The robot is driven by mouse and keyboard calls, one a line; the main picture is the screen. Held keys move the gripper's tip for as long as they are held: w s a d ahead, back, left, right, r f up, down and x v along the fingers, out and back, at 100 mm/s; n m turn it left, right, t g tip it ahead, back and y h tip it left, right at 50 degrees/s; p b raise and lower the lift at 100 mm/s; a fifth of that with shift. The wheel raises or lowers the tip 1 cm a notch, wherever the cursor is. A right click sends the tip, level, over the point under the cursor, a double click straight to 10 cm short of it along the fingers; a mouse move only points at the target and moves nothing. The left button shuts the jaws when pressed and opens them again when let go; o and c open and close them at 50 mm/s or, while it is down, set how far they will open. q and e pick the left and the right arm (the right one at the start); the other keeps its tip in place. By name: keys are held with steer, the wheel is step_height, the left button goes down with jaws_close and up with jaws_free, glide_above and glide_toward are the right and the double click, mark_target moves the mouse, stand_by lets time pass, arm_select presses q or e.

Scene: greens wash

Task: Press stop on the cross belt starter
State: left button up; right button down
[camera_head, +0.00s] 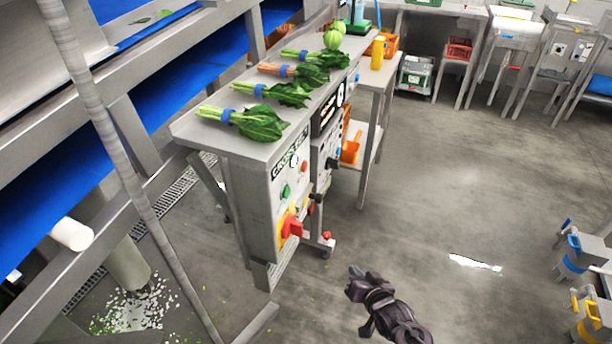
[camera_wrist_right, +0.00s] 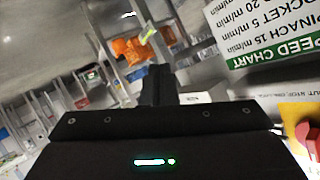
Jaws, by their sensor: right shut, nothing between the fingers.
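The cross belt starter (camera_head: 284,172) is a grey box with a labelled face at the near end of a steel bench. Its face carries a green button (camera_head: 286,191), small pale and red controls above it, and a red-and-yellow rotary switch (camera_head: 291,227) low down. Which small control is stop is too small to read. My right gripper (camera_head: 354,284) is shut and empty, in front of and below the panel, apart from it. In the right wrist view its fingers (camera_wrist_right: 158,85) are together, and a red-and-yellow switch (camera_wrist_right: 305,135) shows at right. My left gripper is out of view.
Bunches of leafy greens (camera_head: 245,122) lie on the bench top. Another control panel (camera_head: 328,155) stands just beyond the starter. A speed chart (camera_wrist_right: 265,35) shows in the right wrist view. Blue belts in steel frames are at left.

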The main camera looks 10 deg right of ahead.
mark_target(304, 166)
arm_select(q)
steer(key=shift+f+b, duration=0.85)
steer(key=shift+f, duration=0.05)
arm_select(e)
steer(key=w+r+t+y, duration=0.1)
steer(key=w+r+t, duration=0.1)
steer(key=r, duration=1.2)
steer(key=w+a+r+m+t+y, duration=0.1)
steer(key=r+t, duration=0.3)
steer(key=r, duration=1)
steer(key=shift+w+r+m, duration=0.25)
steer(key=shift+w+m, duration=0.05)
steer(key=shift+w, duration=0.25)
steer(key=shift+a, duration=0.1)
